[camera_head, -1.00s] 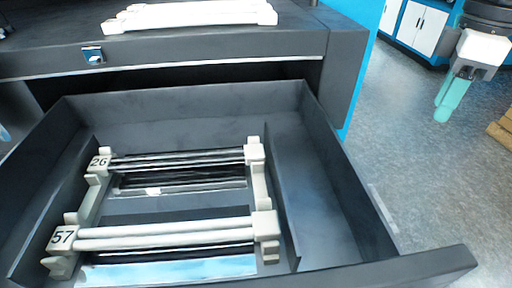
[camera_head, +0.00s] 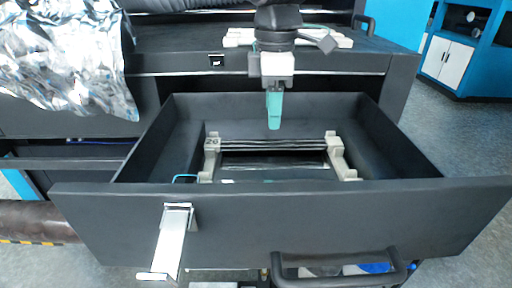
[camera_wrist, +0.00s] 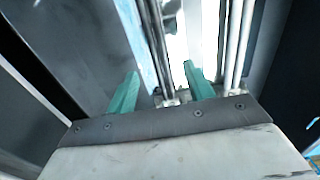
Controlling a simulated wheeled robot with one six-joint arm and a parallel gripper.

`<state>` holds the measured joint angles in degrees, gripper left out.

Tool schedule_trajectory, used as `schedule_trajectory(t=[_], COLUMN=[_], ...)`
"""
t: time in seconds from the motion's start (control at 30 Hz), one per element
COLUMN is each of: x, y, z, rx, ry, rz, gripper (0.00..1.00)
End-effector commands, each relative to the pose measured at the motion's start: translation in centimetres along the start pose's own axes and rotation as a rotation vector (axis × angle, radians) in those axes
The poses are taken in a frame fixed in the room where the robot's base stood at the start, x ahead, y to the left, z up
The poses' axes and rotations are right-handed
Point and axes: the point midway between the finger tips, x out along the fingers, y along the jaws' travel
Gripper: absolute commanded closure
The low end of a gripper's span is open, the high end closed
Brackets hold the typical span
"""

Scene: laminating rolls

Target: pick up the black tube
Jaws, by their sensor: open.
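An open dark drawer (camera_head: 290,215) holds a pale rack marked 26 (camera_head: 211,145). Dark, thin tubes (camera_head: 270,144) lie across between its end holders; which one is the black tube I cannot tell for sure. My gripper (camera_head: 274,126) has teal fingers pointing down above the back of the rack, apart from the tubes as far as I can see. In the wrist view, my gripper (camera_wrist: 163,82) has its two fingers spread with nothing held between them. A dark tube (camera_wrist: 156,40) runs lengthwise between the fingers' lines, and a white tube (camera_wrist: 239,45) lies to the right.
The drawer's tall front panel hides the nearer part of its inside. White rods (camera_head: 240,37) lie on the cabinet top behind my gripper. Crumpled silver foil (camera_head: 65,60) covers the left of the cabinet. A metal bracket (camera_head: 172,240) juts from the drawer front.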

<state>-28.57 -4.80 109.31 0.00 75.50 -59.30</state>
Motion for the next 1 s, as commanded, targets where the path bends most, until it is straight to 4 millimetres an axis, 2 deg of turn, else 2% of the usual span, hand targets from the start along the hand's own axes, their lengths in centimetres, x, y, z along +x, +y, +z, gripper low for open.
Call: schedule_trajectory(t=[0.43,0.53,0.77,0.93,1.0], x=[5.9,6.6,6.7,6.6,6.6], y=[0.1,0.1,0.1,0.1,0.1], z=[0.5,0.5,0.4,0.4,0.4], rx=[-0.002,-0.002,-0.003,-0.003,-0.003], ry=[-0.001,0.0,0.0,0.0,0.0], rz=[-0.002,-0.001,0.001,0.0,0.0], gripper=[0.48,0.48,0.48,0.95,0.97])
